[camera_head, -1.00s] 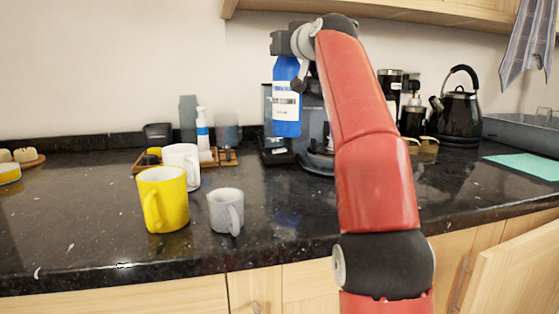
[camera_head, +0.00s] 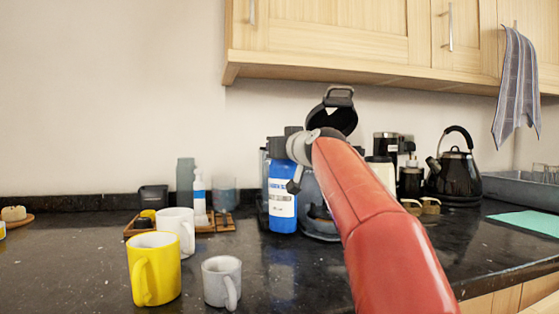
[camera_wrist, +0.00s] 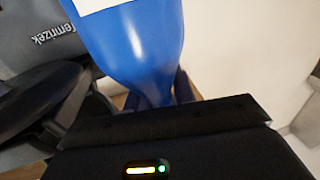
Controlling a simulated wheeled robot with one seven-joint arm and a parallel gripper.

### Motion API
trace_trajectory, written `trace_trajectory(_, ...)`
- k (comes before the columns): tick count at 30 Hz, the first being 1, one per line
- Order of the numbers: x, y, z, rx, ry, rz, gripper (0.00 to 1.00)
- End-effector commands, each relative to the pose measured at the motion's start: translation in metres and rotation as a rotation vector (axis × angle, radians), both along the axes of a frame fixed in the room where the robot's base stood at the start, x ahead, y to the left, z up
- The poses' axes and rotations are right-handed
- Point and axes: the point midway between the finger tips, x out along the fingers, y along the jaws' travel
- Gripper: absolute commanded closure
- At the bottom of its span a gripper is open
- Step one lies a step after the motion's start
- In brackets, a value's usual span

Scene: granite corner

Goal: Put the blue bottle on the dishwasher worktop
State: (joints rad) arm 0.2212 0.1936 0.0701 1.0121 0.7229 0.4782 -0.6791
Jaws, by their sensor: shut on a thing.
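The blue bottle (camera_head: 283,180) has a white label and hangs upright from my gripper (camera_head: 290,146), in front of the coffee machine. Its base shows close to the dark worktop (camera_head: 80,270); I cannot tell if it touches. In the wrist view the bottle (camera_wrist: 135,45) fills the upper middle, with my gripper (camera_wrist: 165,110) shut on it. The fingertips are mostly hidden behind the bottle and the wrist housing. I cannot tell which part of the counter lies over a dishwasher.
A yellow mug (camera_head: 155,270), a white mug (camera_head: 177,226) and a grey mug (camera_head: 221,281) stand to the left. A tray with bottles (camera_head: 205,222) sits behind them. The coffee machine (camera_head: 318,200) is close beside the bottle. A kettle (camera_head: 455,175) stands right. Cupboards (camera_head: 330,40) hang above.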

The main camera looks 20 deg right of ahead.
Motion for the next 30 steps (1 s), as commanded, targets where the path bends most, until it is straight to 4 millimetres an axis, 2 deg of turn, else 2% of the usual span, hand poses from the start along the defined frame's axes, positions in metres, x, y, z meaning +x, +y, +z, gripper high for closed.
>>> trace_trajectory(1, -0.0007, -0.0006, -0.0101, 0.002, -0.002, -0.002, 1.00)
trace_trajectory(3, -0.0009, -0.0002, -0.0151, 0.001, -0.003, -0.002, 1.00)
trace_trajectory(16, -0.0005, 0.0001, -0.0199, 0.001, -0.004, -0.001, 1.00)
trace_trajectory(17, 0.0002, 0.0000, -0.0200, 0.001, 0.000, 0.000, 0.71)
trace_trajectory(21, 0.0003, 0.0000, -0.0198, 0.001, 0.000, 0.000, 0.53)
trace_trajectory(30, 0.0002, 0.0000, -0.0180, 0.001, 0.000, 0.000, 0.53)
